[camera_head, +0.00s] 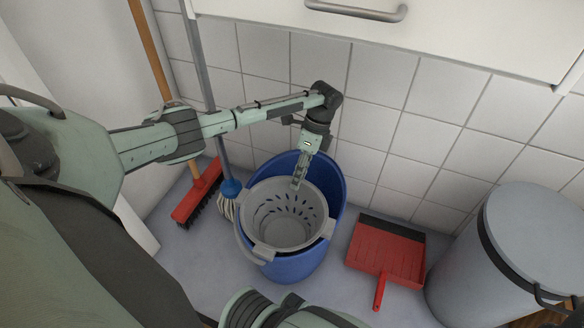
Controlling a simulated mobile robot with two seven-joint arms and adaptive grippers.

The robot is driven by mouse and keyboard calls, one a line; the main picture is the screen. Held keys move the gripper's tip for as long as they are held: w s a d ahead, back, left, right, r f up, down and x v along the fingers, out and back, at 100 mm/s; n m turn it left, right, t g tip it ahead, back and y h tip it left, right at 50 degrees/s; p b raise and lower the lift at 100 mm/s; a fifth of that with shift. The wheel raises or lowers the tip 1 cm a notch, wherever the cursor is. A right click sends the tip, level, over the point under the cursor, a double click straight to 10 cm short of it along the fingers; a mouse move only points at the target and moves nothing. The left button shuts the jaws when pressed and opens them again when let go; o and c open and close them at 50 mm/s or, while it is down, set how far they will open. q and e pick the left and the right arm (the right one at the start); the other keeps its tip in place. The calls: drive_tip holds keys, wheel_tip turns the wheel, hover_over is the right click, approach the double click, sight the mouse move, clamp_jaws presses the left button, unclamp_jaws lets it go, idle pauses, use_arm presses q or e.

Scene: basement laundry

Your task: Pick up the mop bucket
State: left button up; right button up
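The mop bucket (303,266) is blue, with a grey perforated wringer basket (287,229) set in its top. It stands upright on the floor against the tiled wall. My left arm reaches across from the left, and its gripper (298,183) points down at the far side of the bucket, over the basket's back rim. The fingers look narrow and close together from here. I cannot tell whether they touch the rim or hold it. Part of my other arm shows at the bottom edge, but its gripper fingers do not show.
A white cabinet (440,32) with a handle overhangs the wall.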

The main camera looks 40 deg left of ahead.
use_arm(q)
drive_tip(key=b+x, duration=0.1)
drive_tip(key=x, duration=0.2)
drive_tip(key=shift+s+f, duration=0.1)
drive_tip(key=shift+f, duration=0.3)
clamp_jaws()
drive_tip(key=shift+r, duration=0.15)
